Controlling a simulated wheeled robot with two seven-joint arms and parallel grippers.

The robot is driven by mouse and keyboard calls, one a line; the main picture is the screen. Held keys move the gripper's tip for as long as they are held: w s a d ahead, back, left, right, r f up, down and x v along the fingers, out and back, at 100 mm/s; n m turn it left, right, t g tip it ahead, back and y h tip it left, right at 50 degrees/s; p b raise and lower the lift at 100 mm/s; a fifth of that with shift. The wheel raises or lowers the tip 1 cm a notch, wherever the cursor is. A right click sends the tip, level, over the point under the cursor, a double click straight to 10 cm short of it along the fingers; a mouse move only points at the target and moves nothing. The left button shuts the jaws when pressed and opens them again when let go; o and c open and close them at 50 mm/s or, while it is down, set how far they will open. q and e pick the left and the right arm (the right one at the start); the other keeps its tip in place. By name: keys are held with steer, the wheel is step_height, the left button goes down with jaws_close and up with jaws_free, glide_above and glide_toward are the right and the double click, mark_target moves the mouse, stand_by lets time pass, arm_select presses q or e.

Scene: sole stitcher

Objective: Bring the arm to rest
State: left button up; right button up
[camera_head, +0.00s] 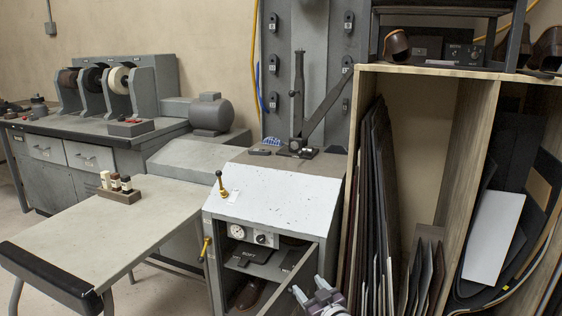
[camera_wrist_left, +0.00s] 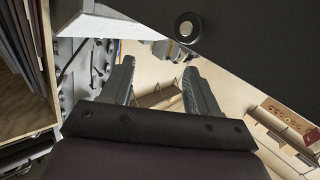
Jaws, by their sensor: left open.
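My left gripper (camera_head: 309,286) is at the bottom of the head view, low in front of the open grey cabinet (camera_head: 213,262) and near its swung-out door (camera_head: 303,271). Its two fingers are apart with nothing between them. In the left wrist view the gripper (camera_wrist_left: 158,72) also shows open and empty. A dark flat panel (camera_wrist_left: 245,50) with a round knob (camera_wrist_left: 188,27) fills the upper right of that view, close to the fingers. I cannot tell whether they touch. My right gripper is in neither view.
A worktable (camera_head: 110,225) with a small bottle rack (camera_head: 119,195) stands left of the cabinet. Wooden shelving (camera_head: 465,150) with upright sheets stands close on the right. A brown shoe (camera_head: 249,294) lies low in the cabinet. Floor shows under the worktable.

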arm_select(q)
step_height(320, 180, down, 5)
steer(key=s+d+m+g+h, duration=0.2)
steer(key=d+m+g+h, duration=0.1)
steer(key=m+h, duration=0.4)
steer(key=s+a+f+g+h, duration=0.3)
steer(key=s+a+g, duration=0.45)
steer(key=s, duration=0.45)
steer(key=s+a+r+g+y+b, duration=0.1)
steer(key=s+a+r+g+y, duration=0.15)
steer(key=s+a, duration=0.85)
steer(key=s+a+r+g+y+b, duration=0.1)
steer(key=s+a+r+g, duration=0.15)
steer(key=s+a, duration=0.9)
step_height(320, 180, up, 40)
steer(key=s+t+p, duration=0.1)
steer(key=p, duration=3.7)
steer(key=shift+d, duration=0.45)
steer(key=shift+s+h, duration=0.1)
steer(key=shift+h, duration=0.15)
